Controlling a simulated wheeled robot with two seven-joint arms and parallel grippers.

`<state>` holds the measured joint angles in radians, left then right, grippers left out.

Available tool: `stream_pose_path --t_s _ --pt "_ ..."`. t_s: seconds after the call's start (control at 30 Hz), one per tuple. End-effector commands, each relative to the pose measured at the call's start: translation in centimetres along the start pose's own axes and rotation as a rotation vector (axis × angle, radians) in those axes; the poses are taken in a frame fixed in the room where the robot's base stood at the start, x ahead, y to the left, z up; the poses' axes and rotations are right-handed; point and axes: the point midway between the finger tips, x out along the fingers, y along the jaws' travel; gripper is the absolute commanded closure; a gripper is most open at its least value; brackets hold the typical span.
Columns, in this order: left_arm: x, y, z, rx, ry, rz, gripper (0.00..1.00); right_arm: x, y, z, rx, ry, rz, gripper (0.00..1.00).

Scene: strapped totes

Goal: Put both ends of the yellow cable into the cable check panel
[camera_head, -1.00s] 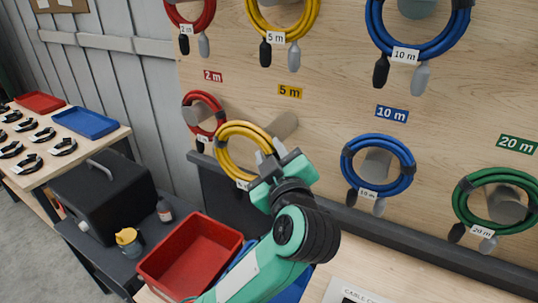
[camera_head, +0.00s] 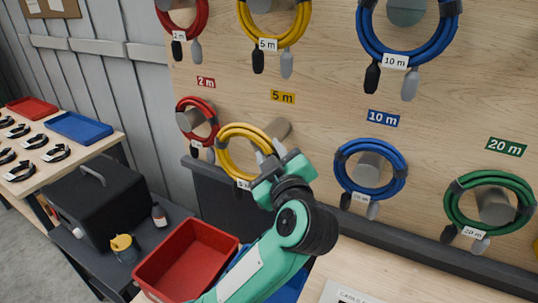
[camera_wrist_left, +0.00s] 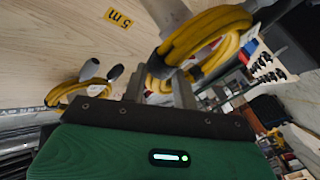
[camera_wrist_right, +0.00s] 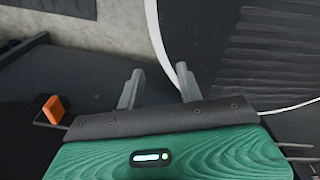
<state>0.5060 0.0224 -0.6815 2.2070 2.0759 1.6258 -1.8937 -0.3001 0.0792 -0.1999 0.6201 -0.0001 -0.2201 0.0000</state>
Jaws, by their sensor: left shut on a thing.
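The lower yellow cable (camera_head: 229,135) is a coil with a white tag. My left gripper (camera_head: 268,163) is shut on its right side in the head view. The coil is held in front of the board, with its peg (camera_head: 278,128) to the right, outside the ring. In the left wrist view the coil (camera_wrist_left: 205,38) passes between and beyond the fingers (camera_wrist_left: 160,88). A black end hangs under the tag; the other end is hidden. A white piece lettered "CABLE" (camera_head: 343,294) is cut off at the bottom edge. My right gripper (camera_wrist_right: 158,88) is open and empty.
An upper yellow coil (camera_head: 298,29) hangs above. Red (camera_head: 212,112), blue (camera_head: 401,160) and green (camera_head: 456,211) coils hang on other pegs. Below are a red bin (camera_head: 178,262), a black case (camera_head: 92,204) and a bare wooden bench (camera_head: 410,272).

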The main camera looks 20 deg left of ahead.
Motion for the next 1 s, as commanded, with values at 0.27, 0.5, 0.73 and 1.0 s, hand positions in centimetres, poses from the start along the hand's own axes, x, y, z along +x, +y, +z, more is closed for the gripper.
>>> stream_pose_path --t_s 0.27,0.5,0.73,1.0 --pt "0.5 0.5 0.1 -0.002 0.003 0.002 1.0 -0.3 0.0 0.0 0.0 0.0 0.0 0.64" --pt "1.0 0.8 0.4 -0.002 0.004 0.003 1.0 -0.5 0.0 -0.1 0.0 0.0 0.0 0.64" --pt "1.5 1.1 0.7 -0.002 0.003 0.002 1.0 -0.7 0.1 -0.1 0.0 0.0 0.0 0.64" --pt "2.0 1.5 1.0 -0.003 0.003 0.003 1.0 -1.0 0.1 -0.1 0.0 0.0 0.001 0.64"
